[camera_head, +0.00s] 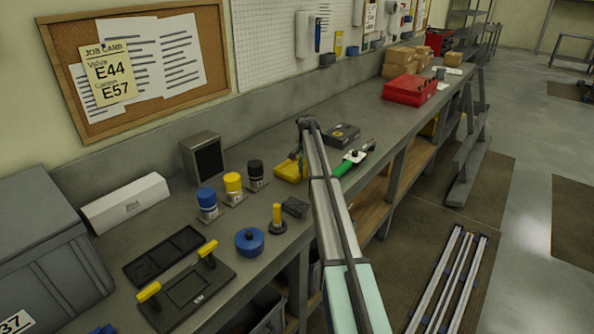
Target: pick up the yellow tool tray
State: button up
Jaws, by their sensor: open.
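A low yellow item (288,171), which looks like the yellow tool tray, lies on the grey workbench just left of my arm. My arm crosses in front of its right side, so part of it and what it may hold are hidden. My gripper (307,122) is a small dark shape at the far end of my arm, beyond the yellow item in the picture. It appears open with nothing visible in it. Its fingers are too small to make out clearly, and I cannot tell its height above the bench.
Blue, yellow and black capped containers (233,185) stand left of the yellow item. A dark box (342,135) and a green-handled tool (353,160) lie to the right. A black plate with yellow handles (186,297) is at the front. A red case (409,90) sits farther back.

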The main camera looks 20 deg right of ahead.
grip_shut()
jog(key=shift+r, duration=0.1)
